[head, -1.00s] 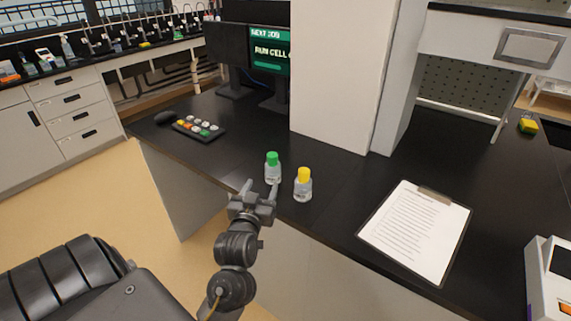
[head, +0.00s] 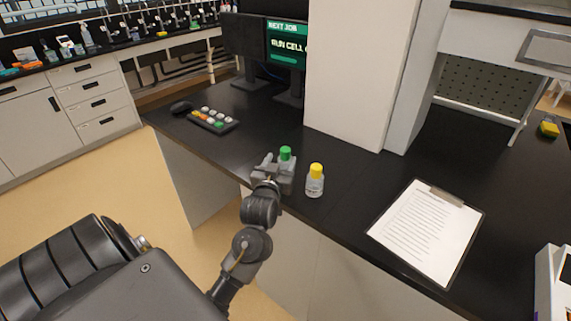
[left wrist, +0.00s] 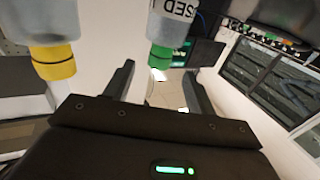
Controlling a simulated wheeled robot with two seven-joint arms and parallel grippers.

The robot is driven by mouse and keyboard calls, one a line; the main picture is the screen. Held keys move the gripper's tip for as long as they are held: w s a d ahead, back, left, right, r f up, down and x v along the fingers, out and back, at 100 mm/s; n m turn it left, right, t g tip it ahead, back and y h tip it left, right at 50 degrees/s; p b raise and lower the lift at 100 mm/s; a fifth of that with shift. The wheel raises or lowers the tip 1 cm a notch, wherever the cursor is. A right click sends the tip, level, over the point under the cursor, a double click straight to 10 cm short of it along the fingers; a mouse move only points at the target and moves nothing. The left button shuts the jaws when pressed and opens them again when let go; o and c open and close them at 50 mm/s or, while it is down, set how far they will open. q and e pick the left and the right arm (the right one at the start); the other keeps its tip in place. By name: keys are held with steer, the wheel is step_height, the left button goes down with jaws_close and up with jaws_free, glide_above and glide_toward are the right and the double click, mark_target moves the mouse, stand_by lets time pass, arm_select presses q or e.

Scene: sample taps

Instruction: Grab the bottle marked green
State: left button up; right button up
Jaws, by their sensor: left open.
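The bottle with the green cap (head: 285,153) stands upright on the black bench near its front edge, its lower body mostly hidden behind my left gripper (head: 274,168). In the left wrist view the green-capped bottle (left wrist: 172,28) appears upside down, beyond the open fingers and roughly in line with the gap between them. My left gripper (left wrist: 158,78) is open and I see nothing held in it. The bottle with the yellow cap (head: 315,182) stands close by on the right; it also shows in the left wrist view (left wrist: 50,62). My right gripper is not in view.
A clipboard with paper (head: 425,230) lies to the right. A white pillar (head: 352,75) rises behind the bottles. A button panel (head: 213,119) and monitors (head: 287,45) are at the back left. A white device (head: 552,285) stands at the right edge.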

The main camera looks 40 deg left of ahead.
mark_target(284, 154)
arm_select(q)
steer(key=x, duration=0.3)
steer(key=shift+w, duration=0.2)
jaws_close()
